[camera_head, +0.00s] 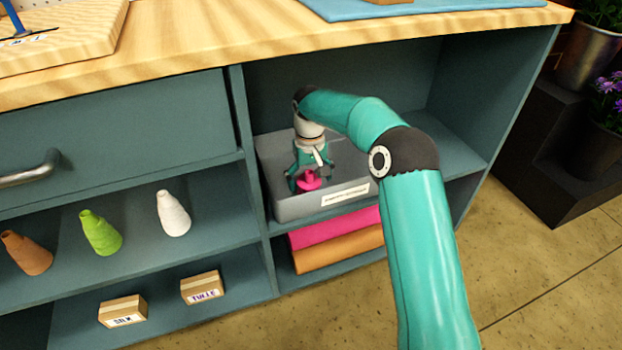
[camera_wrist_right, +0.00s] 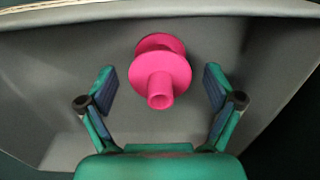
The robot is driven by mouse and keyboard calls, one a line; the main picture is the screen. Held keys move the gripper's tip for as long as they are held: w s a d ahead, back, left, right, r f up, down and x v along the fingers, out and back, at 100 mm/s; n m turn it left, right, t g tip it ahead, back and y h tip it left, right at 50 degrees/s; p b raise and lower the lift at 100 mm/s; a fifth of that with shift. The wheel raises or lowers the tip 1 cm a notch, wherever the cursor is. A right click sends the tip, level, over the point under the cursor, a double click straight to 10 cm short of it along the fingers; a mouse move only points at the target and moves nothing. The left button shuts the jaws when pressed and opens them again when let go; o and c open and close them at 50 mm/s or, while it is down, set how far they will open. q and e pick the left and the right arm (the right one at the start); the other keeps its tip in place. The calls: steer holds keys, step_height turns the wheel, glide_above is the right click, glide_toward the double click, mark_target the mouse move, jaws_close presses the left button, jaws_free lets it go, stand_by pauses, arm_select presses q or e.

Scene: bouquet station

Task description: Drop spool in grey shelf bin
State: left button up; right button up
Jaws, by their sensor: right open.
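The pink spool (camera_head: 308,181) is inside the grey shelf bin (camera_head: 293,207) in the head view. In the right wrist view the spool (camera_wrist_right: 160,75) is within the grey bin (camera_wrist_right: 60,110), between and beyond the two fingertips. My right gripper (camera_head: 309,183) reaches down into the bin. In the wrist view its fingers (camera_wrist_right: 159,90) are spread, with a gap on each side of the spool. I cannot tell whether the spool touches the bin floor. My left gripper is not in view.
The bin stands in a teal cabinet compartment under the wooden worktop (camera_head: 200,40). Pink and orange rolls (camera_head: 335,240) lie on the shelf below. Cones (camera_head: 173,213) and small boxes (camera_head: 202,287) sit on the shelves to the left. A black plant stand (camera_head: 545,160) is at right.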

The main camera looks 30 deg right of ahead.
mark_target(310, 173)
step_height(310, 173, up, 8)
steer(key=p, duration=0.3)
steer(key=shift+f+p, duration=0.15)
steer(key=shift+p, duration=0.25)
